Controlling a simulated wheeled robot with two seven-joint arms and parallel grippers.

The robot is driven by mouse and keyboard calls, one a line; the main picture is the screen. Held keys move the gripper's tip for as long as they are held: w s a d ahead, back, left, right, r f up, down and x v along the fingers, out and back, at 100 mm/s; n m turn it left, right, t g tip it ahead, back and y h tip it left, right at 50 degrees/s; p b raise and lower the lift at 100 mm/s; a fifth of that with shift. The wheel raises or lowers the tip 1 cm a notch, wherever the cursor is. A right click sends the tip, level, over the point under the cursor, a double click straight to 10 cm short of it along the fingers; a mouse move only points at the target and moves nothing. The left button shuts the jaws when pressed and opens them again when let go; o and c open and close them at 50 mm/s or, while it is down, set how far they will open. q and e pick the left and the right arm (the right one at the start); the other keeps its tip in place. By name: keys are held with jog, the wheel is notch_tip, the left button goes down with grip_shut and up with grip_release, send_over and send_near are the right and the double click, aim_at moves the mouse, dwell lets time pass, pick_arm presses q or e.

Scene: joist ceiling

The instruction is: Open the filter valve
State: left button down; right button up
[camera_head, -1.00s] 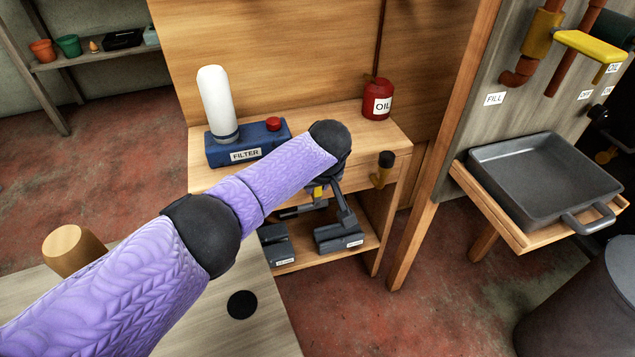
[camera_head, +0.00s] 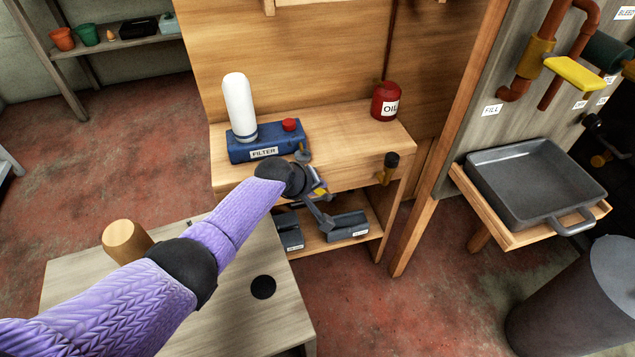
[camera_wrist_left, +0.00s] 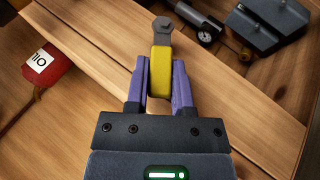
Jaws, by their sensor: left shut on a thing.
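The blue filter box (camera_head: 280,147), labelled FILTER, stands on the wooden bench with a white cylinder (camera_head: 239,105) and a red knob on it. My left gripper (camera_head: 322,196) is low in front of the bench's front edge. In the left wrist view its purple fingers (camera_wrist_left: 160,65) are shut on a yellow lever (camera_wrist_left: 161,82), one finger on each side. A grey bolted end (camera_wrist_left: 161,27) sticks out past the fingertips. In the head view the wrist mostly hides the lever, and I cannot tell its angle. My right gripper is out of view.
A red OIL can (camera_head: 386,100) stands at the bench's back right. Grey labelled blocks (camera_head: 348,224) lie on the lower shelf. A yellow-handled FILL valve (camera_head: 575,72) and grey tray (camera_head: 530,180) are at right. A pale table (camera_head: 235,325) lies under my left arm.

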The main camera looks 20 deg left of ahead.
pick_arm(q)
jog(key=shift+s+f, duration=0.15)
jog(key=shift+f, duration=0.05)
dwell(0.4)
jog(key=shift+c, duration=2.4)
grip_release()
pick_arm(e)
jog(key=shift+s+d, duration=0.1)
pick_arm(q)
jog(key=shift+r, duration=0.1)
jog(key=shift+r, duration=0.2)
jog(key=p+v, duration=0.9)
jog(key=shift+s+a, duration=0.2)
jog(key=shift+s, duration=0.1)
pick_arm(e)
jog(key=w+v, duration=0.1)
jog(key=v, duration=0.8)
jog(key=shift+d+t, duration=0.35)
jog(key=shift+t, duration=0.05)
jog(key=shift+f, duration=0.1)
